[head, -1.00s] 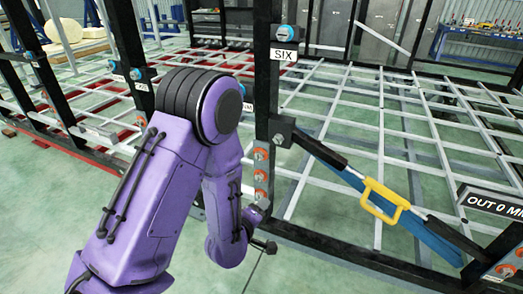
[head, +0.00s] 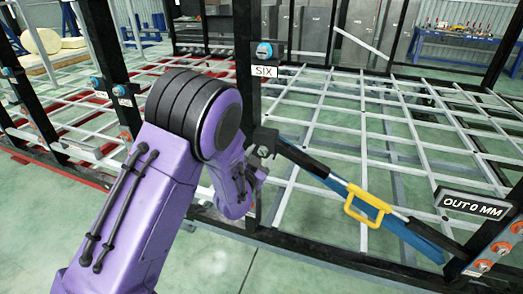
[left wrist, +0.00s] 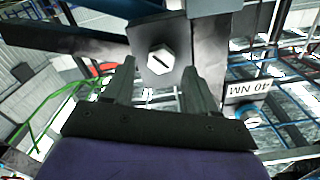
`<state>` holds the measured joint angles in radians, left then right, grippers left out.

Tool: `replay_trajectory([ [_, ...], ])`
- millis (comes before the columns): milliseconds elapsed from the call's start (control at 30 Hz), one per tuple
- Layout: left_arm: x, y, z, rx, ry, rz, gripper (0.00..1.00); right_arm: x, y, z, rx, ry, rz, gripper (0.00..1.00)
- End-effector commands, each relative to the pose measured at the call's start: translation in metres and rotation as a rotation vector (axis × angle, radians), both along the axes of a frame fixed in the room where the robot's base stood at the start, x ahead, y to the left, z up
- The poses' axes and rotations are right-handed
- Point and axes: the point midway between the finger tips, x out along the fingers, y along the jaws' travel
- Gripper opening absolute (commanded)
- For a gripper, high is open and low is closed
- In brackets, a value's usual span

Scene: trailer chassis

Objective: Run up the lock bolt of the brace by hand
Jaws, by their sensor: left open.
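The brace (head: 330,178) runs diagonally from the black post down to the lower right, with a yellow handle (head: 367,204) on it. The lock bolt (head: 263,151) is at its upper end on a dark bracket. In the left wrist view the bolt shows as a pale hex head (left wrist: 161,61) with a dark slot, on a grey plate. My left gripper (left wrist: 159,68) is open, its two fingers pointing at the plate on either side of the bolt head. I see no contact with the bolt. In the head view my arm mostly hides this gripper. My right gripper is not in view.
An "OUT 0 MM" sign (head: 473,205) stands at right above several orange-ringed bolts. Green floor is open in front.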

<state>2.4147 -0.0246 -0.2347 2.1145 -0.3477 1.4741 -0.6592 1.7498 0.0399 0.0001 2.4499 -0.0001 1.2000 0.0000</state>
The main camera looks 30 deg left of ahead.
Motion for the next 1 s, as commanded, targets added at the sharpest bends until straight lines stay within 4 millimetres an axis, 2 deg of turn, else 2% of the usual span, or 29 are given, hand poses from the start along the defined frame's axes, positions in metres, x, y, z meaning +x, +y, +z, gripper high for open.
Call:
replay_trajectory([
  [133,0.015,0.003,0.0,-0.001,0.001,-0.001,0.57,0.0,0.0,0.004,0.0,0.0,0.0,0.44],
  [400,0.018,0.004,-0.001,-0.001,0.001,-0.001,0.57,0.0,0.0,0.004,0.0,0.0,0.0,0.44],
  [433,0.017,0.004,-0.001,-0.001,0.001,-0.001,0.51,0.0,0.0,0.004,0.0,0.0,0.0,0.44],
  [500,0.017,0.004,-0.001,-0.001,0.001,-0.001,0.28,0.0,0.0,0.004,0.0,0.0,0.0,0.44],
  [600,0.017,0.004,-0.001,-0.001,0.001,-0.001,0.01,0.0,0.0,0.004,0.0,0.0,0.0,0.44],
  [1000,0.018,0.002,-0.001,0.141,0.034,-0.001,0.01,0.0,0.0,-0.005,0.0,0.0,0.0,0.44],
])
